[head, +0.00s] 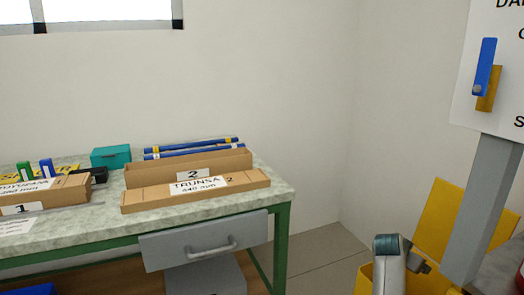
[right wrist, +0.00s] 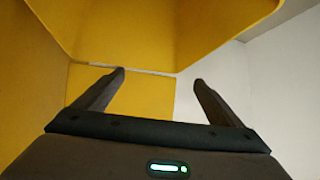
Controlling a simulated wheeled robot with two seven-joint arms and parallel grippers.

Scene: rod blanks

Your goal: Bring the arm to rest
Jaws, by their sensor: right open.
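My right gripper (right wrist: 160,78) is open in the right wrist view, its two dark fingers apart with nothing between them. It faces yellow panels (right wrist: 150,30) that fill most of that view. In the head view part of my right arm (head: 388,262) shows at the lower right, in front of a yellow box-like thing (head: 447,222). The right gripper itself is hidden in the head view. My left gripper is not in either view.
A green-framed bench (head: 265,218) stands at the left with a drawer. On it are wooden trays (head: 195,190), blue rods (head: 190,147) and a teal box (head: 111,156). A grey post (head: 482,212) with a sign (head: 508,75) stands at the right. Floor (head: 320,252) between shows clear.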

